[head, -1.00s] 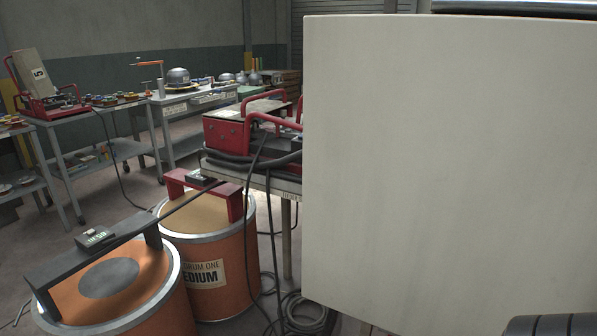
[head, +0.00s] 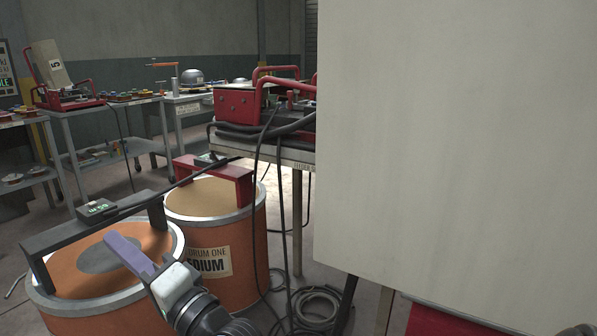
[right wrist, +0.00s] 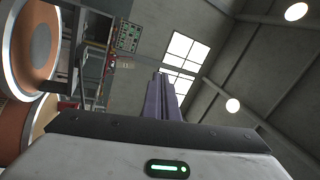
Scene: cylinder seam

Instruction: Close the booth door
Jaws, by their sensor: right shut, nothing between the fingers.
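The booth door appears to be the large flat pale panel (head: 455,150) that fills the right side of the head view. Its left edge stands upright, and its top and right edges are outside the picture. My right gripper (head: 122,250) reaches in from the bottom, left of the panel and apart from it in the picture. Its purple fingers are together and empty, in front of the near orange drum (head: 70,275). The right wrist view also shows the shut fingers (right wrist: 162,98), with no panel visible ahead of them. My left gripper is not in view.
A second orange drum (head: 220,250) stands behind the near one. A bench with a red machine (head: 235,102) is left of the panel, with cables hanging to coils (head: 315,305) on the floor. Work tables (head: 85,110) stand farther back left.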

